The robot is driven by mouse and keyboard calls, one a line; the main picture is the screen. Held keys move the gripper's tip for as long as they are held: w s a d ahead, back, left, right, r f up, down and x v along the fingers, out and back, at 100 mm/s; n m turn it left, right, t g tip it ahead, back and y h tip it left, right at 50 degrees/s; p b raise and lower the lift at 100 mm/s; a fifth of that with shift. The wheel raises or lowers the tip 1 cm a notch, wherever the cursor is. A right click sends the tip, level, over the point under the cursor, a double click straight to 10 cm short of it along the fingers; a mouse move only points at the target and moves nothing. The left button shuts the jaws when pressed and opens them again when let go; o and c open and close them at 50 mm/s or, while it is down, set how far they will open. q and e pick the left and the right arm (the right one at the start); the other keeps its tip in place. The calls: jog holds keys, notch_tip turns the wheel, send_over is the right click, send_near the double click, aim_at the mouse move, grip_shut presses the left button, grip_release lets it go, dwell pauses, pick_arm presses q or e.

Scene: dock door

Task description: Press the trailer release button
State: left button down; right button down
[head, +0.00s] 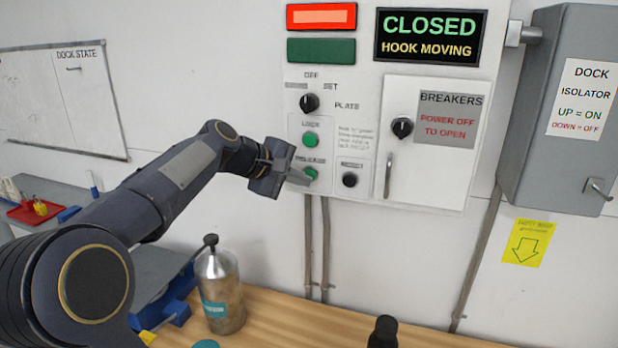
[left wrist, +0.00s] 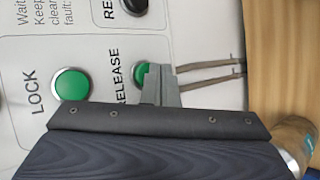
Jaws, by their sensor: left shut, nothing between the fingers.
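The green release button (head: 311,174) is low on the white control panel (head: 340,112), below the green lock button (head: 310,139). My left gripper (head: 303,179) is shut and empty, with its fingertips at the release button. In the left wrist view the fingertips (left wrist: 165,82) cover part of the release button (left wrist: 141,74); the lock button (left wrist: 72,84) is clear beside it. I cannot tell whether the tips touch the button or whether it is pressed in. The display (head: 430,36) reads "CLOSED, HOOK MOVING". My right gripper is not in view.
The red lamp (head: 321,16) is lit and the green lamp (head: 321,50) is dark. A black button (head: 350,180), a selector knob (head: 309,102) and the breaker door (head: 430,160) are close by. A metal bottle (head: 220,295) stands on the wooden bench (head: 290,325) below.

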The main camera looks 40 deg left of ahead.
pick_arm(q)
jog(key=shift+s+d, duration=0.15)
jog(key=shift+s, duration=0.25)
jog(key=shift+s+d+b, duration=0.25)
jog(key=shift+s+b, duration=0.05)
jog(key=shift+s, duration=0.5)
jog(key=shift+s+d+b, duration=0.25)
jog(key=shift+s+b, duration=0.05)
jog(key=shift+s, duration=0.5)
jog(key=shift+s+d+b, duration=0.25)
jog(key=shift+s+b, duration=0.05)
jog(key=shift+s, duration=0.5)
jog(key=s+d+f+m+g, duration=0.5)
jog(key=s+d+f+m, duration=0.9)
jog(key=s+d+f, duration=0.5)
notch_tip(320, 180, down, 4)
jog(key=shift+s+r, duration=0.15)
jog(key=shift+s, duration=0.8)
